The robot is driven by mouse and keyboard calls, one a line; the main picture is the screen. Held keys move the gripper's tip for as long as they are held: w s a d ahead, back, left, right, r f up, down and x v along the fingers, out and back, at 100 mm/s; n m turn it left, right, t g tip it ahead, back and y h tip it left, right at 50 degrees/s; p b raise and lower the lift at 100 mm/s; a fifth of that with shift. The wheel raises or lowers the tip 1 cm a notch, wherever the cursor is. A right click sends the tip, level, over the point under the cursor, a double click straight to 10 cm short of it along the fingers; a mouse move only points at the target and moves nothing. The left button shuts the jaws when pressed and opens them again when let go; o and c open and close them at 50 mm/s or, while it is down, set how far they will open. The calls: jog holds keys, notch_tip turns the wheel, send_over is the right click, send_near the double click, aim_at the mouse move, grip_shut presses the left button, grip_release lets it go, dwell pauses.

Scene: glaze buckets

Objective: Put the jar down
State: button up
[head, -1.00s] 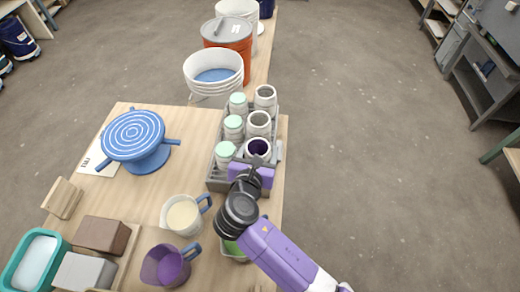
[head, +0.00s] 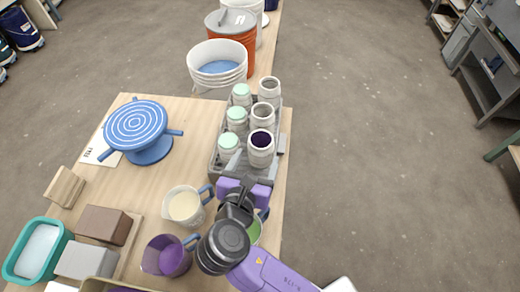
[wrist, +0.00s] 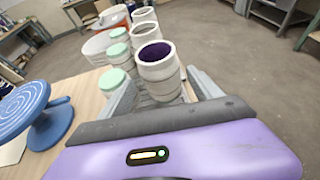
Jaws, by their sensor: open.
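The jar with dark purple inside (head: 261,150) stands upright in the near right place of a grey rack (head: 216,165). It also shows in the wrist view (wrist: 158,72), just beyond my gripper. My gripper (head: 247,167) is open, on the near side of this jar, with its fingers apart and nothing held between them. In the wrist view, one grey finger shows left of the jar and one right of it. The jar's base is partly hidden.
Two open pale jars (head: 263,114) and several green-lidded jars (head: 229,143) fill the rest of the rack. A cream pitcher (head: 185,206), a purple pitcher (head: 166,257) and a blue turntable (head: 135,125) stand to the left. White and orange buckets (head: 217,65) stand behind.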

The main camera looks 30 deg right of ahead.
jog(key=shift+v, duration=1.4)
